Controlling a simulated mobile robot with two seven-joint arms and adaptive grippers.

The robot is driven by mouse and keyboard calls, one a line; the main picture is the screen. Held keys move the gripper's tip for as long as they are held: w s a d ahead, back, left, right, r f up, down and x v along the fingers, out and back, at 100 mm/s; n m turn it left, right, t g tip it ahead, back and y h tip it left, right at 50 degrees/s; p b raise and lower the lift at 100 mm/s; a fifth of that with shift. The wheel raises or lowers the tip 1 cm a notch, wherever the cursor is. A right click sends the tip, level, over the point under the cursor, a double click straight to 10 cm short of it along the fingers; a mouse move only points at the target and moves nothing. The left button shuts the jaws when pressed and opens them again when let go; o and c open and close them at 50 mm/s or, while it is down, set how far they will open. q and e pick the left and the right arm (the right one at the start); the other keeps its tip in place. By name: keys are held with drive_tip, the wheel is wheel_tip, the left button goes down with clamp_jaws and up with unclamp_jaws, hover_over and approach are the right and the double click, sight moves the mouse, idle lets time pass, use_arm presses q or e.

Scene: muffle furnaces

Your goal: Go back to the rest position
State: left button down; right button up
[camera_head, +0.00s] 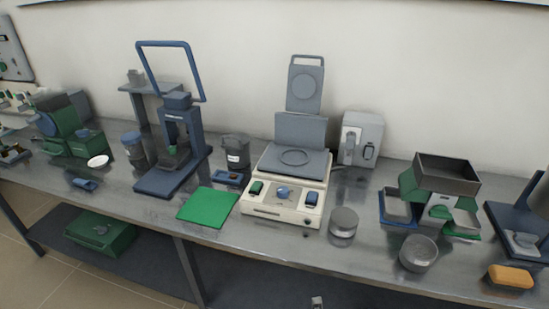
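Neither of my grippers shows in the head view, and no arm reaches over the bench. A small pale grey part is cut off by the bottom edge, and I cannot tell what it is. The grey metal bench (150,206) runs across the view. A cream device (285,198) with its grey lid raised stands at its middle, with a green mat (208,207) to its left.
A blue press frame (185,138) stands left of the mat. A green machine (70,130) is at the far left. Round tins (418,254), a sample splitter (446,178) and an orange block (511,276) occupy the right. A green box (100,233) is below the bench.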

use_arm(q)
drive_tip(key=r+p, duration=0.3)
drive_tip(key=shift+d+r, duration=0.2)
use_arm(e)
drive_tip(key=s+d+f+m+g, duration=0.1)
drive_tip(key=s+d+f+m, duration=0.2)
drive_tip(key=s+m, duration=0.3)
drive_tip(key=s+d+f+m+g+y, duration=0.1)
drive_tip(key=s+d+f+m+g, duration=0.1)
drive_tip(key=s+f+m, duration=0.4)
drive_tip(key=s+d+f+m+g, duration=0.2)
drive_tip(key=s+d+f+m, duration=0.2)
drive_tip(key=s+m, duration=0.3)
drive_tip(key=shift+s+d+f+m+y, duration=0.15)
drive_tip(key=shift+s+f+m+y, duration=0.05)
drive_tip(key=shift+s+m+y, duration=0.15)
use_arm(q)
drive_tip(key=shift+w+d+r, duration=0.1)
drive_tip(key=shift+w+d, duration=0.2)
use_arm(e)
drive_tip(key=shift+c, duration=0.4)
